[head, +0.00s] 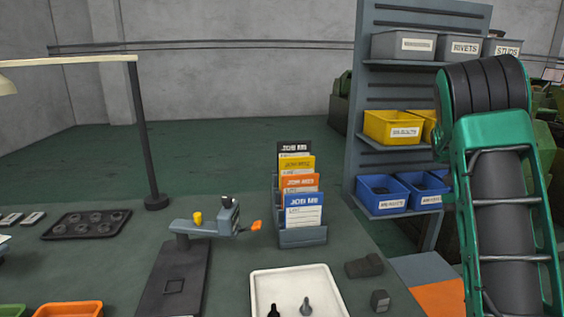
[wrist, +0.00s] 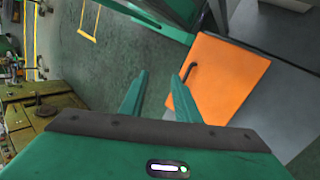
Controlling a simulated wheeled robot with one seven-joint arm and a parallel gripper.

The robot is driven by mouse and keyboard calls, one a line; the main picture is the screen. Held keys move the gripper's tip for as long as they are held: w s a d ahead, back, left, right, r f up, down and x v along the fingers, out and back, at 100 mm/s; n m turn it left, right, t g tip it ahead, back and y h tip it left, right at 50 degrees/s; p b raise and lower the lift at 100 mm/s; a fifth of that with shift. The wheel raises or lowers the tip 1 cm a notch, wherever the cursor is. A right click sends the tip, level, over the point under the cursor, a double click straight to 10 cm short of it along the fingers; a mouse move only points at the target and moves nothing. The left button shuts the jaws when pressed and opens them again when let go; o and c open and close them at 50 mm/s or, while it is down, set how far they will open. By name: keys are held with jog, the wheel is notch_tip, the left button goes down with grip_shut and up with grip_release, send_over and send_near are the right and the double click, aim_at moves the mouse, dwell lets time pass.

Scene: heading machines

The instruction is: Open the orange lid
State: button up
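The orange lid (wrist: 225,85) is a flat square panel with a dark bar handle (wrist: 191,72) near its left edge in the wrist view. It looks closed, lying flush in a grey top. In the head view a corner of the orange lid (head: 442,297) shows at the lower right, partly hidden by my green arm. My gripper (wrist: 160,77) is open and empty. Its right fingertip shows just left of the handle in the picture, apparently apart from it; the height gap is hard to tell. The gripper itself is not visible in the head view.
A workbench (head: 110,262) carries a white tray (head: 255,300), a job-card rack (head: 302,236) and a clamp fixture (head: 205,228). A shelf rack (head: 362,120) with grey, yellow and blue bins stands behind the lid. Green floor shows between bench and rack.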

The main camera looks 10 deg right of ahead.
jog(key=s+a+n+t, duration=0.3)
jog(key=s+a, duration=0.4)
jog(key=s, duration=0.3)
jog(key=s+a+r+n+t, duration=0.1)
jog(key=s+a+n+t, duration=0.2)
jog(key=s+a+n, duration=0.2)
jog(key=s+a, duration=0.3)
jog(key=s, duration=0.2)
jog(key=shift+s+a+r+n+t, duration=0.25)
jog(key=shift+a+n+t, duration=0.05)
jog(key=shift+s+a+f, duration=0.1)
jog(key=shift+s+a, duration=0.1)
grip_shut()
jog(key=shift+d, duration=0.1)
